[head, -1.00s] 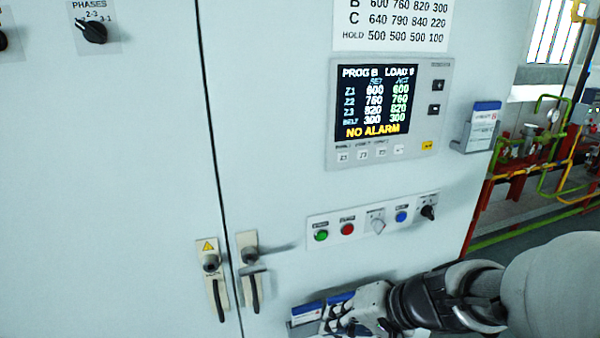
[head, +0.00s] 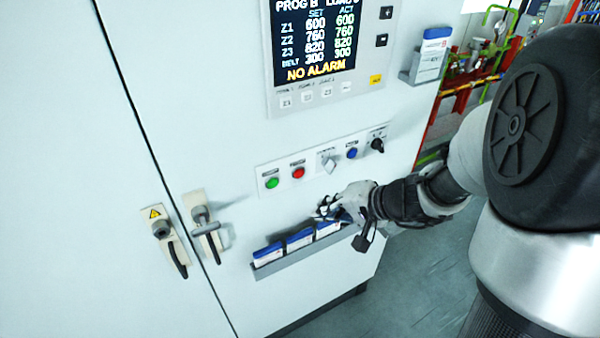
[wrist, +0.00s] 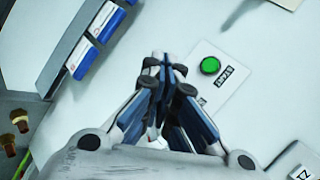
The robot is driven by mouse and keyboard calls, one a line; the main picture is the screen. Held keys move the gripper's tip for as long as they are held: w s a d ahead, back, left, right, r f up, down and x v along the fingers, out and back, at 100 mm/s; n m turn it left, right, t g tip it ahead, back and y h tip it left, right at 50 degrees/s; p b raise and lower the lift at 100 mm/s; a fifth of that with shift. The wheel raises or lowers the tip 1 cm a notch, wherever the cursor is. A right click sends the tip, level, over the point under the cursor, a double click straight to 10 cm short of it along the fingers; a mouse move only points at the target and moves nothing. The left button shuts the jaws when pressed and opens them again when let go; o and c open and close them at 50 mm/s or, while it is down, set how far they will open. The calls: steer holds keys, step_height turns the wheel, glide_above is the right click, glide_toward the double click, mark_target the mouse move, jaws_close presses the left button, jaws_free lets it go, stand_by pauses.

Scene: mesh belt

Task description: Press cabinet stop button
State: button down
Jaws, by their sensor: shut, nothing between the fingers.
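The cabinet's control panel (head: 313,165) carries a green button (head: 271,183), a red button (head: 298,173), a grey selector, a blue button and a black knob. The labels are too small to read in the head view. My gripper (head: 322,211) is just below the panel, below and right of the red button, in front of the card rack. In the wrist view my gripper (wrist: 165,66) is shut and empty, its tips left of the green button (wrist: 210,65). The red button is not visible there; the fingers cover part of the panel.
A rack (head: 312,250) with blue-topped boxes sits below the panel. A display (head: 312,38) reading NO ALARM is above it. Door handles (head: 203,229) protrude at left. A box holder (head: 428,58) is on the cabinet's right edge, with red and yellow pipework behind.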

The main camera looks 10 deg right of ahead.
mark_target(299, 173)
steer(key=w+a+p, duration=0.1)
steer(key=w+a, duration=0.1)
steer(key=w, duration=0.6)
steer(key=shift+a+p, duration=0.3)
steer(key=shift+w, duration=0.25)
stand_by(1.0)
steer(key=shift+w+a+b, duration=0.15)
steer(key=shift+w+b, duration=0.1)
steer(key=shift+b, duration=0.1)
steer(key=shift+w+a, duration=0.1)
steer(key=shift+w, duration=0.35)
stand_by(0.6)
steer(key=shift+s+b, duration=0.1)
steer(key=shift+b, duration=0.25)
steer(key=shift+s+d+b, duration=0.25)
steer(key=shift+s+b, duration=0.25)
steer(key=shift+s, duration=0.25)
